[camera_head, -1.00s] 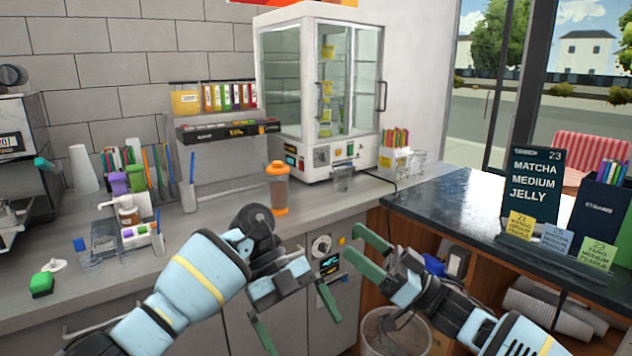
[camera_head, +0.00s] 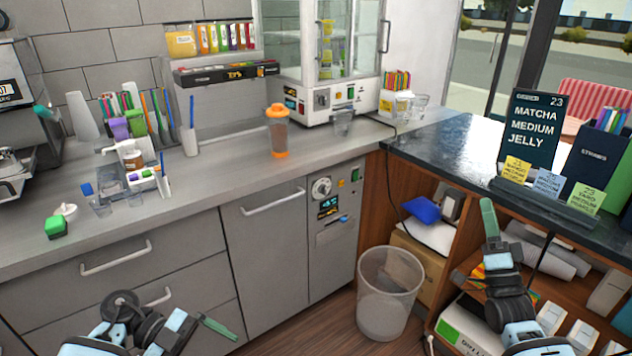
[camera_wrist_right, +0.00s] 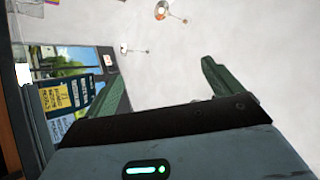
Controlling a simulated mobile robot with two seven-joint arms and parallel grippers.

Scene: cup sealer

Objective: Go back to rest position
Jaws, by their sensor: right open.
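My right gripper (camera_head: 488,218) is at the lower right of the head view, in front of the open shelves under the dark counter. It is seen nearly edge-on there. In the right wrist view its two green fingers (camera_wrist_right: 165,82) stand wide apart with nothing between them. My left gripper (camera_head: 217,328) is at the bottom of the head view, in front of the grey drawers. One green finger shows, pointing right, and the rest is hidden or cut off by the frame.
A grey counter (camera_head: 230,175) runs along the back with an orange-lidded shaker (camera_head: 278,133) on it. A clear bin (camera_head: 388,295) stands on the floor between my arms. The dark counter (camera_head: 440,195) carries a menu sign (camera_head: 532,128). Shelves below it hold boxes.

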